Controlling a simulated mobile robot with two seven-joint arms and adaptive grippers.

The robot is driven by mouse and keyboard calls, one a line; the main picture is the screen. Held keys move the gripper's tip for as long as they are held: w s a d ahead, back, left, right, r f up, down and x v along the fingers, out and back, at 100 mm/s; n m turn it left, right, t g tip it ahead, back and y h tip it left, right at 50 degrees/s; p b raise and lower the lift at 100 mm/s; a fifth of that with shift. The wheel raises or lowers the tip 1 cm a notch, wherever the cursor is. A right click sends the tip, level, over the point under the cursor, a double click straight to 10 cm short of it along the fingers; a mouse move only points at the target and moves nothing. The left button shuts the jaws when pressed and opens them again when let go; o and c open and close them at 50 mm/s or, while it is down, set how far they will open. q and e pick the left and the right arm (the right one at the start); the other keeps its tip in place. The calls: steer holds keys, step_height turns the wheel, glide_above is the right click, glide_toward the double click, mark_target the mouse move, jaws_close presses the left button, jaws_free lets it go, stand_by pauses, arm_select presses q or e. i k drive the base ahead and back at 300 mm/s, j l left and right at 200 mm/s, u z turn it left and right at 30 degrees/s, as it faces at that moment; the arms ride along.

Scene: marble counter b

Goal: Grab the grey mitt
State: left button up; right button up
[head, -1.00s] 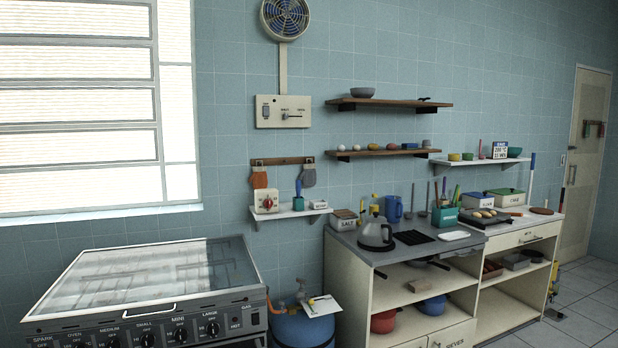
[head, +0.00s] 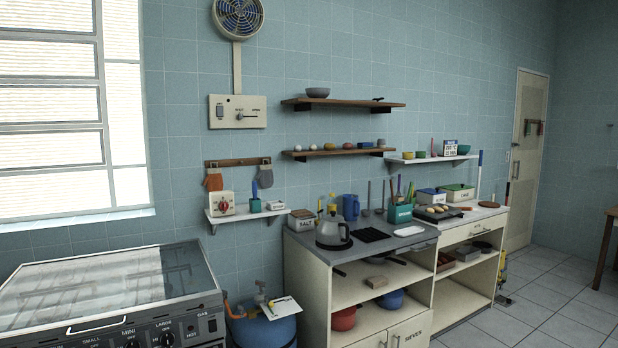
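The grey mitt (head: 265,175) hangs from a wooden hook rail (head: 238,162) on the tiled wall, at the rail's right end. An orange mitt (head: 214,181) hangs at the rail's left end. The grey mitt hangs above a small white shelf (head: 246,212), over the grey box on it, and nothing covers it in this view. Neither of my grippers shows in the head view.
The stove (head: 110,300) stands at the lower left, with a blue gas cylinder (head: 265,328) right of it. A counter with a kettle (head: 333,231) and open shelving stands right of that. Tiled floor (head: 545,310) is clear at the right.

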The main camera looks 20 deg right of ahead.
mark_target(265, 175)
steer(key=i+l+z, duration=0.1)
steer(key=i+z, duration=0.95)
steer(key=i+j+z, duration=0.15)
steer(key=i+j, duration=0.15)
steer(key=i, duration=0.2)
steer(key=i+j+z, duration=0.1)
steer(key=i+j, duration=0.25)
steer(key=i, duration=0.15)
